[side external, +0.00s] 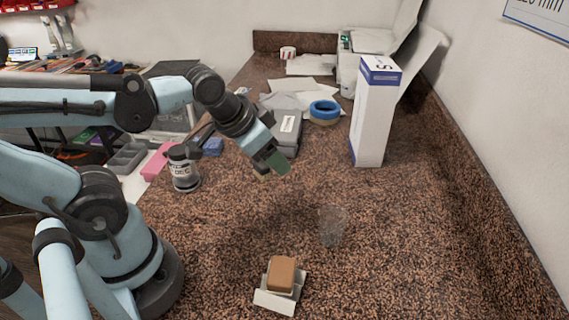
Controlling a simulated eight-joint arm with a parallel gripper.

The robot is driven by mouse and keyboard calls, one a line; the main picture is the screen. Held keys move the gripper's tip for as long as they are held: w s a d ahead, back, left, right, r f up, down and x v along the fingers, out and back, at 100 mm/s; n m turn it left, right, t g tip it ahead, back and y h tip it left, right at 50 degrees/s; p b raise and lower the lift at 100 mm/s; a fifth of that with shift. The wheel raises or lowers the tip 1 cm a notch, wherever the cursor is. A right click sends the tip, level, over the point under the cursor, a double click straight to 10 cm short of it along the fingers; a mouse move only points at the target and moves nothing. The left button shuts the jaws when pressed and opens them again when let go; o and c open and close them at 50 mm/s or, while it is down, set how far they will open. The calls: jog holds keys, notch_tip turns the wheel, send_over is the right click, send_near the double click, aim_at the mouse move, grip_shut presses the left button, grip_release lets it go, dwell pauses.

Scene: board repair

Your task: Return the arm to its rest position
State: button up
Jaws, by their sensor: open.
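My gripper (271,168) hangs in the air above the speckled brown counter (240,215), left of the middle of the side external view. It is open and I see nothing held in it. A green part shows at its end. My arm reaches in from the left, bent downward at the wrist. Below and in front, a brown block (283,272) rests on a small white holder (276,300) on the counter. A clear glass (333,226) stands to the right of the gripper, apart from it.
A tall white and blue box (373,112) stands at the right. A blue tape roll (324,111) and a grey case (287,133) lie behind the gripper. A jar (184,170) and a pink block (157,162) are at the left. The front right counter is clear.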

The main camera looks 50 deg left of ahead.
jog(key=shift+s+d+r+n+t, duration=0.15)
jog(key=shift+n+t, duration=0.15)
jog(key=shift+n, duration=0.2)
